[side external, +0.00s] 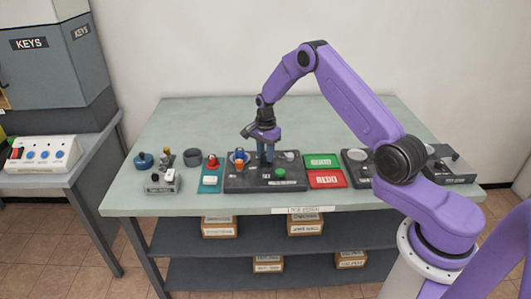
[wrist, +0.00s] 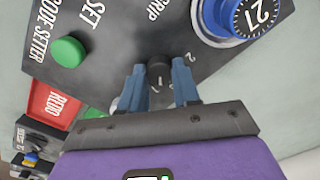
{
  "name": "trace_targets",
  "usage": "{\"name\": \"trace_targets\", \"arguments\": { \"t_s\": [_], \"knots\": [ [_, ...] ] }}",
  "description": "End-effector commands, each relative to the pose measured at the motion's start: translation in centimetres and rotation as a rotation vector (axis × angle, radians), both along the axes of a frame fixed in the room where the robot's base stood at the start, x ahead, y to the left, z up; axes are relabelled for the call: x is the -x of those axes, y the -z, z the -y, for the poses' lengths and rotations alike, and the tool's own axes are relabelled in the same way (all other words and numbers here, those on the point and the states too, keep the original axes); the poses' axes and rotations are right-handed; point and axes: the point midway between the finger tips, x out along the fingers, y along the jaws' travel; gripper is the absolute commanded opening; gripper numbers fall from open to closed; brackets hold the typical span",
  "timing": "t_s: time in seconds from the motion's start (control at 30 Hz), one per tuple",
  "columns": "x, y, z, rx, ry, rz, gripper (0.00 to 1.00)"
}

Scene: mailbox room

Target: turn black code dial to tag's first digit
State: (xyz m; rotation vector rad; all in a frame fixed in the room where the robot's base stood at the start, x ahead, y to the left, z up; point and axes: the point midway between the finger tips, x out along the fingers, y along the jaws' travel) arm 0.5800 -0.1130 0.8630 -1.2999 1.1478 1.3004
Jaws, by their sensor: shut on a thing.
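The black code dial (wrist: 158,72) is a small round knob on the dark code setter panel (wrist: 125,30). In the wrist view, my gripper (wrist: 160,88) has one blue-grey finger on each side of the knob and is shut on it. A digit 2 shows on the panel beside the right finger, and a mark like a 1 shows just below the knob. The rest of the dial's scale is hidden by the fingers. In the side view, my gripper (side external: 266,157) points down at the panel. I cannot make out a tag with digits.
A blue dial (wrist: 262,18) reading 27 and a green button (wrist: 68,52) are on the same panel. A red REDO tray (side external: 327,179) and a green tray (side external: 322,161) lie to its right. Small devices stand left; the table's front strip is clear.

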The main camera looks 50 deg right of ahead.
Motion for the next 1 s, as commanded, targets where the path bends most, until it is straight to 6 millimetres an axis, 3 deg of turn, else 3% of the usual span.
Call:
{"name": "trace_targets", "arguments": {
  "t_s": [0.4, 1.0],
  "knots": [
    [0.0, -0.06, -0.04, 0.0, 0.226, -0.001, 0.01],
    [-0.02, -0.07, -0.02, 0.0, 0.273, 0.0, 0.01]
  ]
}}
